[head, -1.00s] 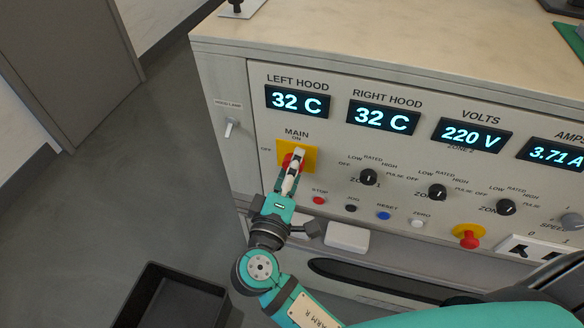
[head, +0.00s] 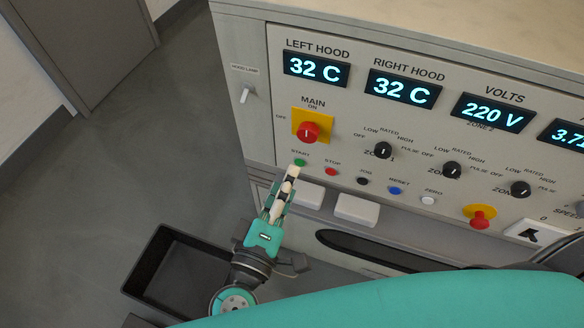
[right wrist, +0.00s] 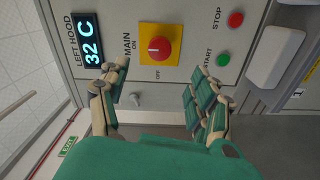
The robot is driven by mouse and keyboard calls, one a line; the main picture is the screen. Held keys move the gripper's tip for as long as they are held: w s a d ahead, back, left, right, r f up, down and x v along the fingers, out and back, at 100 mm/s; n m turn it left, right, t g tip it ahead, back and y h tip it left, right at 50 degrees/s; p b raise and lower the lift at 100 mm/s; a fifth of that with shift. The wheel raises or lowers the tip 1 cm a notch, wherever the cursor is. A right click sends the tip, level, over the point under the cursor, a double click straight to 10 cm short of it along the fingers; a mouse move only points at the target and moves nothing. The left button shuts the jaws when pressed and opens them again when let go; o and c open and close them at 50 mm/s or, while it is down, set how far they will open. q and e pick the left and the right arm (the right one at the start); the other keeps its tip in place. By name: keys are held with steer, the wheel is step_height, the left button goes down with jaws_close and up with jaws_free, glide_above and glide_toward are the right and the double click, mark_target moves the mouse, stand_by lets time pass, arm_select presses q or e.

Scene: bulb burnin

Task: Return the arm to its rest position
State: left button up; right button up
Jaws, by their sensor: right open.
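My right gripper (head: 282,192) is open and empty in front of the panel, below the red main knob (head: 308,131) on its yellow plate (head: 326,119). In the head view its fingertips appear just below the green start button (head: 299,162). In the right wrist view the fingers of my right gripper (right wrist: 160,76) are spread wide with nothing between them. The knob (right wrist: 159,48) shows beyond the fingertips there, apart from them. My left gripper is not in view.
The control panel carries several buttons, zone knobs and lit displays reading 32 C, 32 C and 220 V. White blocks (head: 356,210) jut out under the buttons. A black open bin (head: 147,262) stands on the floor at lower left. Open floor lies left of the cabinet.

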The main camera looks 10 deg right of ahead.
steer(key=shift+s+a, duration=0.1)
steer(key=shift+s, duration=0.05)
stand_by(0.4)
step_height(320, 180, down, 20)
steer(key=w+a+n+g+y, duration=0.2)
steer(key=n+g+y, duration=0.1)
steer(key=n+y, duration=0.2)
steer(key=s+d+f+g+y, duration=0.1)
steer(key=s+d+f+g, duration=0.15)
steer(key=f, duration=0.65)
steer(key=s+d+f+g+y, duration=0.1)
steer(key=s+f+g, duration=0.15)
steer(key=f, duration=0.65)
steer(key=s+d+f+m+g+y, duration=0.1)
steer(key=s+d+f+m+g, duration=0.1)
steer(key=s+d+f, duration=0.3)
steer(key=s+d+f+m+g+y+p, duration=0.1)
steer(key=s+d+f+m, duration=0.4)
steer(key=s, duration=0.6)
steer(key=s+d+f+m+g+y, duration=0.1)
steer(key=s+d+f+m+g, duration=0.2)
steer(key=s+d+f, duration=0.2)
steer(key=s+f, duration=0.3)
steer(key=f, duration=0.1)
steer(key=shift+d+m+p, duration=0.25)
steer(key=shift+m+p, duration=0.1)
steer(key=shift+m, duration=0.05)
steer(key=shift+s+f, duration=0.1)
